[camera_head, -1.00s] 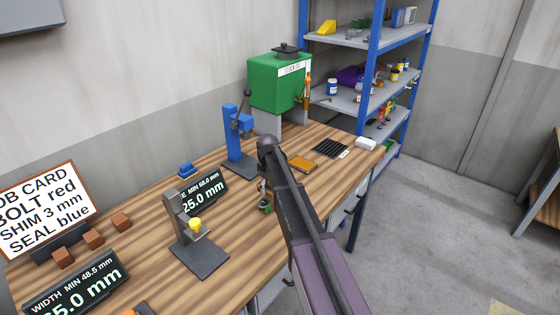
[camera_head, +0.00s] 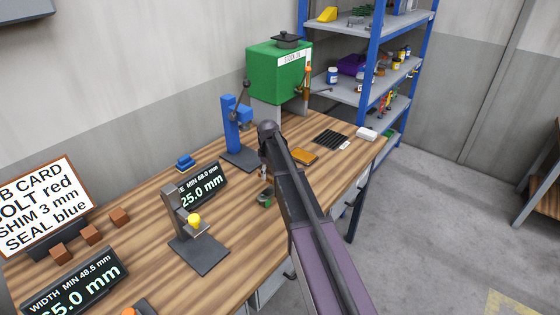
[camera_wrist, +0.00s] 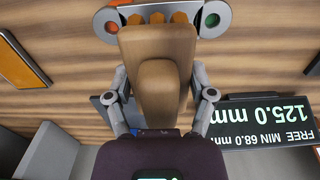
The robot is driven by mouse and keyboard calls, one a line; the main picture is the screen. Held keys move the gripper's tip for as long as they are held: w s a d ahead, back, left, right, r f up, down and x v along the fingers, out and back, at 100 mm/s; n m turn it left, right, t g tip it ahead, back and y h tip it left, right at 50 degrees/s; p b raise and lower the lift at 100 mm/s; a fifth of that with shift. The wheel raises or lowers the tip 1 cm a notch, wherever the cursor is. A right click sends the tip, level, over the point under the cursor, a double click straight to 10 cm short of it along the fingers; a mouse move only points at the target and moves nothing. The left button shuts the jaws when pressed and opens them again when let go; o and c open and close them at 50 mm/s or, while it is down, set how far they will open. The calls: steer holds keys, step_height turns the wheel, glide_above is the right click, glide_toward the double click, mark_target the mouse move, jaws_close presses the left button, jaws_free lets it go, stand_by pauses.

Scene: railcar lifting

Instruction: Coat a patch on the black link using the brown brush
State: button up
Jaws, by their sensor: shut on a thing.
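My gripper (camera_wrist: 162,92) is shut on a brown block-like piece (camera_wrist: 158,85), which looks like the brown brush, in the wrist view. I cannot tell whether the brush touches the bar, or whether this bar is the black link.
A gauge display (camera_head: 200,188) and a grey stand with a yellow knob (camera_head: 198,245) stand left of my arm. A blue press (camera_head: 235,130), green box (camera_head: 278,75), orange tray (camera_head: 305,156) and black grid (camera_head: 330,139) are farther back.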

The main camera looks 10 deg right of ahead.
steer(key=d+r+p, duration=0.1)
steer(key=d, duration=0.1)
steer(key=w+d+r+p, duration=0.1)
steer(key=d+r+p, duration=0.1)
steer(key=shift+r, duration=0.3)
steer(key=shift+f, duration=0.1)
